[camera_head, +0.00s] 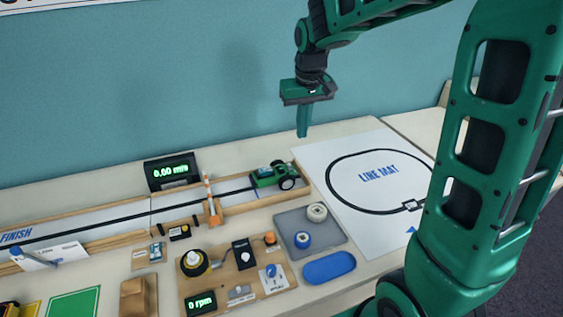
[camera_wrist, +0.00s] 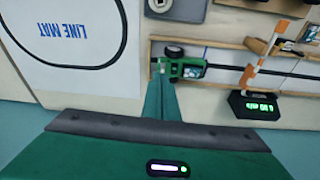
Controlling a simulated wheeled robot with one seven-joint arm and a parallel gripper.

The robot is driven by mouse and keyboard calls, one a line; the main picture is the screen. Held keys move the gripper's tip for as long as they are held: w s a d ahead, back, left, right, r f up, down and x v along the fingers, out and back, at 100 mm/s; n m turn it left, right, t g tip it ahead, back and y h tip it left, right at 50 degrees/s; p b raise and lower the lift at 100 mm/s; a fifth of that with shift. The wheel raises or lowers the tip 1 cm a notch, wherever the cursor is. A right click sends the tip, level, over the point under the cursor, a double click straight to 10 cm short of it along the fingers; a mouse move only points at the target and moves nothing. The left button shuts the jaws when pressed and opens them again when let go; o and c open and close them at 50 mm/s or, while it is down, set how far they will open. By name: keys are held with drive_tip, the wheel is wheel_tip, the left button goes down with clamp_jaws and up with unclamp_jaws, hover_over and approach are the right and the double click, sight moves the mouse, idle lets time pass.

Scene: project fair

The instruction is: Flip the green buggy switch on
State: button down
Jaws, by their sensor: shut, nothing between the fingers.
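The green buggy (camera_head: 268,177) with dark wheels stands upright at the right end of the wooden-railed track (camera_head: 115,217). In the wrist view the buggy (camera_wrist: 186,68) lies just beyond my fingers. Its switch is too small to make out in either view. My gripper (camera_head: 302,134) is shut and empty, pointing down, above and a little right of the buggy. In the wrist view my closed fingers (camera_wrist: 160,82) look close to the buggy's end, but the head view shows them apart in height.
An orange-and-white striped gate (camera_head: 211,200) crosses the track left of the buggy. A speed display (camera_head: 171,171) reading 0.00 stands behind the track. The line mat (camera_head: 376,171) is flat and clear on the right. A grey tray (camera_head: 322,238) with two rolls lies in front.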

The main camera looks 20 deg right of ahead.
drive_tip(key=shift+n, duration=0.4)
drive_tip(key=w+a, duration=0.3)
drive_tip(key=w, duration=0.1)
drive_tip(key=shift+a+f, duration=0.35)
hover_over(282, 168)
drive_tip(key=f, duration=1.2)
drive_tip(key=shift+s+f, duration=0.15)
drive_tip(key=shift+s, duration=0.2)
drive_tip(key=shift+s+f, duration=0.1)
drive_tip(key=shift+f, duration=0.6)
